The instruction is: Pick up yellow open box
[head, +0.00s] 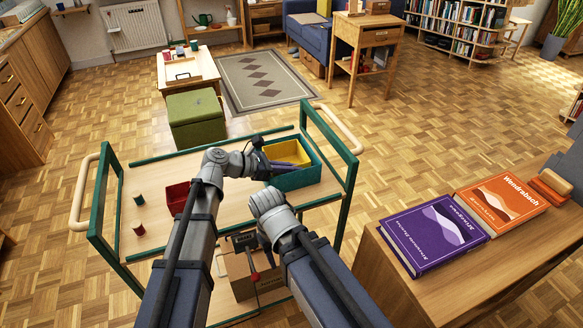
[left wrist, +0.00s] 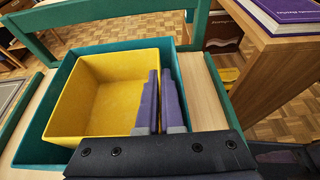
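The yellow open box (head: 289,152) sits inside a larger teal box (head: 298,179) on the top shelf of the cart. In the left wrist view the yellow open box (left wrist: 92,95) is empty and its floor shows. My left gripper (head: 283,167) is at the box's near side. In the left wrist view my left gripper (left wrist: 160,100) has its two fingers close together along the yellow box's right wall, one inside and one in the gap to the teal wall (left wrist: 60,72). It looks shut on that wall. My right gripper (head: 256,248) hangs low beside the cart; its fingers are unclear.
The cart's green frame (head: 327,147) rises close to the boxes. A red container (head: 177,196) and two small green-and-red pieces (head: 139,199) stand on its left half. A wooden counter with a purple book (head: 433,233) and an orange book (head: 503,199) is at right.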

